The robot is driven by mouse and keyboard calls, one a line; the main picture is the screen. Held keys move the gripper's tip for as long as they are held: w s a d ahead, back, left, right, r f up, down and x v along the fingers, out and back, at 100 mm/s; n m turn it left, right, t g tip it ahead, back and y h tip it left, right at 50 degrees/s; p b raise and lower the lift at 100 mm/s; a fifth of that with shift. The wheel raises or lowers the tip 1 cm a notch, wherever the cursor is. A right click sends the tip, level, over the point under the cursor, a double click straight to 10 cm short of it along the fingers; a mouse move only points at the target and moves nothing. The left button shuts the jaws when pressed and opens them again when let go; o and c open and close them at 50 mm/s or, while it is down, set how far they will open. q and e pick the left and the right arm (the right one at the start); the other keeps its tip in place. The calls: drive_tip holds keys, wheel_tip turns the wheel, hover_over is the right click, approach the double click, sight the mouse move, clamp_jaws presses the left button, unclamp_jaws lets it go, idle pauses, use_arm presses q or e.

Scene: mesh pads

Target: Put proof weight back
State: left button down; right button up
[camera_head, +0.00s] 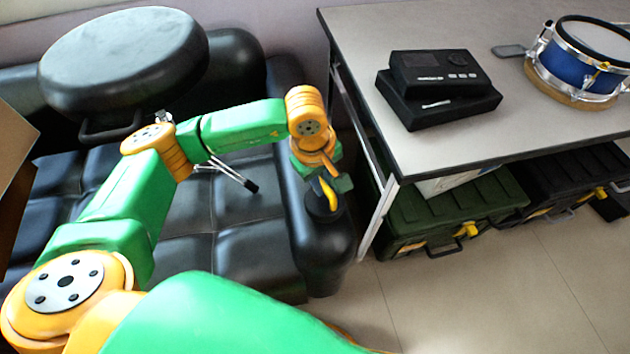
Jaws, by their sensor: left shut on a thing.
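My left gripper (328,188) hangs over the front end of the black sofa armrest, left of the table. It points down and is shut on a small dark round thing (322,208). The thing blends into the black armrest behind it, so I cannot tell for sure that it is the proof weight or whether it touches the armrest. On the table, a black box-shaped device (437,72) with a small display and buttons sits on a flat black case (440,105). My right gripper is not in view.
A grey table (540,128) has a blue drum (580,68) at the right and bare room in front. A black round stool (125,60) rests over the black sofa (240,222). Open floor (480,290) is at lower right.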

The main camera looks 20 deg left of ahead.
sight(315, 204)
use_arm(q)
wheel_tip(315, 204, down, 3)
drive_tip(key=shift+r, duration=0.1)
drive_tip(key=c, duration=0.8)
unclamp_jaws()
drive_tip(key=shift+s, duration=0.1)
wheel_tip(315, 204, up, 12)
drive_tip(key=s+a, duration=0.1)
drive_tip(key=shift+s+p, duration=0.35)
drive_tip(key=shift+p, duration=0.1)
